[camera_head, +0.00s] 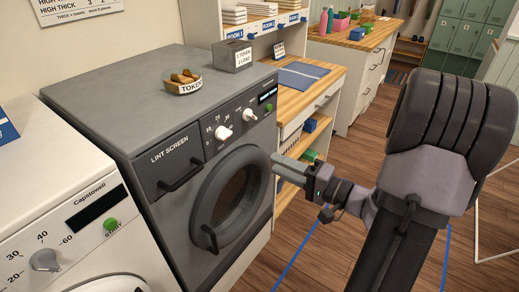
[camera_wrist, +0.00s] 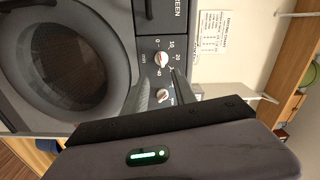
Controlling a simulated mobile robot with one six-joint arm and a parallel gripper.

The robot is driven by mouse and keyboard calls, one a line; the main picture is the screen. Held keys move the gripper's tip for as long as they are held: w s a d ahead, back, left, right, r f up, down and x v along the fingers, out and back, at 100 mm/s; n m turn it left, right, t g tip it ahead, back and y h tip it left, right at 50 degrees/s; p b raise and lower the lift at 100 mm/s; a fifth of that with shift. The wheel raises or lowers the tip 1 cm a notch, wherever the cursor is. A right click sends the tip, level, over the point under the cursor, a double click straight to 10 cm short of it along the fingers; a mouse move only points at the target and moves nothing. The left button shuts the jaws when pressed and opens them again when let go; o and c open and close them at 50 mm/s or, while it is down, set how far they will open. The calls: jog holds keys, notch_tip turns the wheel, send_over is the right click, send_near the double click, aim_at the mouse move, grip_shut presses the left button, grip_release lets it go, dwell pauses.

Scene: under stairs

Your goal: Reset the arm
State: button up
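My arm reaches in from the right of the head view, with a thick dark joint on top. My gripper (camera_head: 277,164) points left toward the dark grey dryer (camera_head: 168,139), in front of its right side and near the round door (camera_head: 233,195). In the wrist view my gripper (camera_wrist: 161,78) shows two fingers apart with nothing held between them. The dryer's two white knobs show between and beyond the fingers, the upper one (camera_wrist: 161,58) clearly. The dryer door (camera_wrist: 68,60) is shut. I cannot tell the exact gap between gripper and dryer.
A bowl of tokens (camera_head: 183,83) and a grey token box (camera_head: 232,55) stand on the dryer. A white washer (camera_head: 62,222) is at left. A wooden counter (camera_head: 298,99) with a blue cloth (camera_head: 302,74) stands behind the gripper. The wooden floor (camera_head: 318,255) below is mostly clear.

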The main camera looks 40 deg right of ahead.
jog(key=shift+a, duration=0.1)
jog(key=s+a+r+n+g+y, duration=0.2)
jog(key=a+n+g+y, duration=0.45)
jog(key=a, duration=1.05)
jog(key=s+a+f+g+h, duration=0.2)
jog(key=s+a+g+h, duration=0.4)
jog(key=s+a+g, duration=0.3)
jog(key=r+t+h, duration=0.1)
jog(key=s+r+t+h, duration=0.1)
jog(key=t+h, duration=0.1)
jog(key=s+d+r+n+t+h, duration=0.1)
jog(key=shift+s+d+r+h, duration=0.1)
jog(key=shift+s+r+h, duration=0.1)
jog(key=shift+h, duration=0.15)
